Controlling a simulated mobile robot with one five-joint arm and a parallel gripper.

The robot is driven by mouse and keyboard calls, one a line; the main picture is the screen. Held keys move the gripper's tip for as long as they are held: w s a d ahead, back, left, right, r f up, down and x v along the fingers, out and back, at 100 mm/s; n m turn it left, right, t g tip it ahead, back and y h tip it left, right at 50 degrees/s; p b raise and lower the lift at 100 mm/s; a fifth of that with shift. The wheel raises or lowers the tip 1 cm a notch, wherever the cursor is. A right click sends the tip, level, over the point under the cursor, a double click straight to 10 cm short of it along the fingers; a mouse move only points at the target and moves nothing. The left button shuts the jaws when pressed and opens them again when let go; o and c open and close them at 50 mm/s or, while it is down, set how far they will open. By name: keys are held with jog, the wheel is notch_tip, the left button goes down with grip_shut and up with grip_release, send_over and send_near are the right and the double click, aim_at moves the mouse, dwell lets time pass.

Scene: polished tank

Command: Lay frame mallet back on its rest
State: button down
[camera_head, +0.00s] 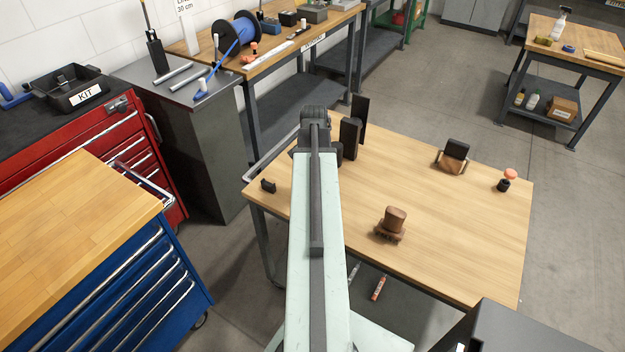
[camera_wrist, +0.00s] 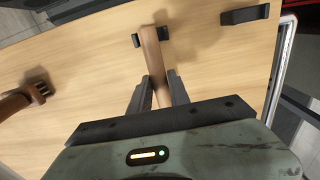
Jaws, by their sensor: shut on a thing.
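In the wrist view my gripper (camera_wrist: 158,80) is shut on a brown wooden handle (camera_wrist: 152,50), which I take to be the frame mallet's. The handle runs away from the fingers over the wooden table. A dark piece (camera_wrist: 136,40) shows on both sides of its far end; I cannot tell whether it is the mallet's head or part of a rest, or whether they touch. A separate black bracket (camera_wrist: 245,15) lies to the right; it also shows in the head view (camera_head: 268,186). In the head view my arm hides the mallet and the fingertips.
A brown wooden piece (camera_head: 390,222) stands near the table's (camera_head: 470,235) front edge. A black-and-wood piece (camera_head: 453,155) and an orange-topped knob (camera_head: 510,176) stand to the right. Dark upright slabs (camera_head: 350,138) show beside my arm's end. The table's middle right is clear.

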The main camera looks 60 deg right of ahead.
jog(key=shift+f+b, duration=0.9)
jog(key=shift+f, duration=0.05)
jog(key=c, duration=1.1)
grip_release()
jog(key=shift+c, duration=0.2)
notch_tip(320, 180, up, 8)
jog(key=p, duration=0.8)
jog(key=shift+r+p, duration=0.4)
jog(key=shift+f, duration=0.15)
